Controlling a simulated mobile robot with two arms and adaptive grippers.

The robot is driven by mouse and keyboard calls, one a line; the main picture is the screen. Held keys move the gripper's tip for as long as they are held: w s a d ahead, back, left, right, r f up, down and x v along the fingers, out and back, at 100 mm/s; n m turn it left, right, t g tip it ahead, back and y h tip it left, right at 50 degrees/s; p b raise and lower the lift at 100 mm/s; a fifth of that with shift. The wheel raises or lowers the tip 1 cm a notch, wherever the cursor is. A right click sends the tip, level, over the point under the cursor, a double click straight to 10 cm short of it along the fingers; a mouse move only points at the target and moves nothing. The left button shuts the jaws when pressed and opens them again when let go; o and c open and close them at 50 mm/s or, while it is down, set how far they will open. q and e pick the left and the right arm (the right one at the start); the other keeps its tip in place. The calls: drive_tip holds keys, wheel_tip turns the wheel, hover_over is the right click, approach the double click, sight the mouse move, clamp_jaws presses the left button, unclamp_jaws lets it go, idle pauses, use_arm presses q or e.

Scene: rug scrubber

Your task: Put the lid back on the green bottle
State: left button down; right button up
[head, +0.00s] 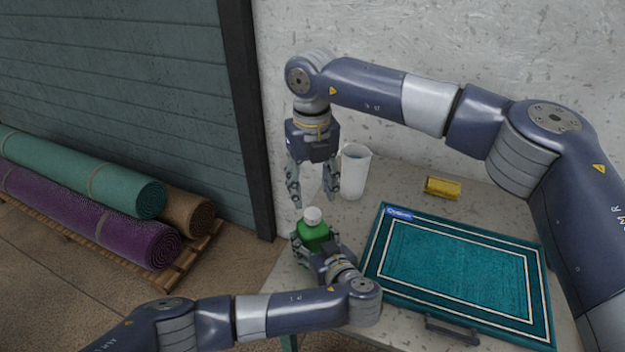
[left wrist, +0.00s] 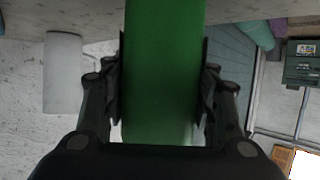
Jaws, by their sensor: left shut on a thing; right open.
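The green bottle (head: 313,232) stands upright at the left part of the table. A white lid (head: 313,215) sits at its top; I cannot tell whether it is fastened. My left gripper (head: 315,248) is shut around the bottle's body. In the left wrist view the green bottle (left wrist: 163,75) fills the middle, between the two fingers of the left gripper (left wrist: 162,90). My right gripper (head: 314,196) points down just above the lid, its fingers apart and empty.
A white cup (head: 355,172) stands right behind the right gripper; it also shows in the left wrist view (left wrist: 63,75). A yellow block (head: 442,187) lies at the back. A teal rug (head: 455,270) covers the table's right part, with a dark-handled tool (head: 450,332) at its front edge. Rolled rugs (head: 85,170) lie left.

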sight(312, 213)
drive_tip(key=n, duration=0.7)
drive_tip(key=shift+r, duration=0.2)
drive_tip(key=n, duration=0.7)
drive_tip(key=shift+r+n, duration=0.25)
drive_tip(key=shift+n, duration=0.05)
drive_tip(key=n, duration=0.3)
drive_tip(key=shift+r+n, duration=0.1)
drive_tip(key=shift+n, duration=0.2)
drive_tip(key=n, duration=0.3)
drive_tip(key=shift+r+n, duration=0.1)
drive_tip(key=shift+n, duration=0.2)
drive_tip(key=n, duration=0.6)
drive_tip(key=shift+r, duration=0.15)
drive_tip(key=shift+f, duration=4)
